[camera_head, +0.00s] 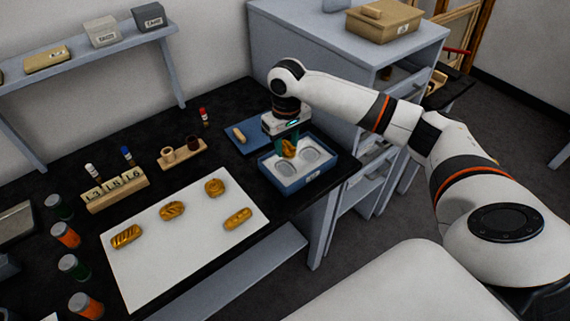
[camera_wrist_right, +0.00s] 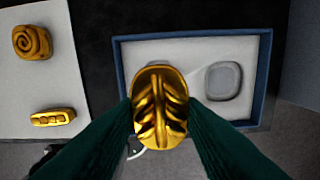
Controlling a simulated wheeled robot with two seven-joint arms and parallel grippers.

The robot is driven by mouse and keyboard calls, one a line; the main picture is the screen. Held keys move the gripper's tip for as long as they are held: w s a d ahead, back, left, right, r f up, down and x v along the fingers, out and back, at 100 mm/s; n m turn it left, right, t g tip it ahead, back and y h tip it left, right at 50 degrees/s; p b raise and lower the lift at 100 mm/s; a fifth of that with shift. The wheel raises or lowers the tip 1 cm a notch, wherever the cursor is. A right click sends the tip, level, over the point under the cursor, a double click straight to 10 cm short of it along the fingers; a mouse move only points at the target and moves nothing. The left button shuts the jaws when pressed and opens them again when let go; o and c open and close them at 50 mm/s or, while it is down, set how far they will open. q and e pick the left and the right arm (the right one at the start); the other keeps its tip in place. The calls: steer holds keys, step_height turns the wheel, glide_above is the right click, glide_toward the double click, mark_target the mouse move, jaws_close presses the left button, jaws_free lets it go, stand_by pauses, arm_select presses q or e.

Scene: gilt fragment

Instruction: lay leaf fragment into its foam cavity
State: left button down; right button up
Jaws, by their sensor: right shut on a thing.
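My right gripper (camera_head: 286,143) is shut on a gilt leaf fragment (camera_head: 289,148) and holds it over the foam box. In the right wrist view the leaf fragment (camera_wrist_right: 160,107) shows raised veins and sits between the dark green fingers (camera_wrist_right: 160,112). The blue-walled box (camera_head: 285,184) has a pale foam insert (camera_head: 318,167) with rounded cavities. One cavity (camera_wrist_right: 223,80) is empty to the right of the fragment in the wrist view. The fragment and gripper hide part of the foam beneath. My left gripper is not in view.
A white mat (camera_head: 190,253) with several gilt fragments lies left of the box, including a spiral one (camera_wrist_right: 32,42) and a bar-like one (camera_wrist_right: 53,117). A blue lid (camera_head: 246,134) lies behind the box. Bottles, a numbered wooden block (camera_head: 115,193) and jars stand farther left. A grey cabinet (camera_head: 290,45) stands behind.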

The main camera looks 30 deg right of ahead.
mark_target(287, 173)
steer(key=shift+f, duration=0.95)
step_height(287, 173, down, 5)
steer(key=shift+r+p, duration=0.1)
steer(key=shift+p, duration=0.3)
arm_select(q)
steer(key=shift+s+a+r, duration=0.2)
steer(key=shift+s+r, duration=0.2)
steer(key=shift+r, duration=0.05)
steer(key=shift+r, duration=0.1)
arm_select(e)
steer(key=shift+s+f, duration=0.1)
steer(key=shift+f, duration=0.1)
steer(key=shift+s+a+f, duration=0.15)
steer(key=shift+s+f, duration=0.15)
steer(key=shift+f, duration=0.2)
steer(key=o, duration=0.9)
steer(key=shift+c, duration=0.2)
steer(key=shift+w+r, duration=0.15)
steer(key=shift+r, duration=0.25)
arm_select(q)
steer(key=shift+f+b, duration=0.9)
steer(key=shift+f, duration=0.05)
arm_select(e)
steer(key=shift+o, duration=0.5)
steer(key=r, duration=1.2)
steer(key=shift+w+r, duration=0.25)
steer(key=shift+r, duration=0.05)
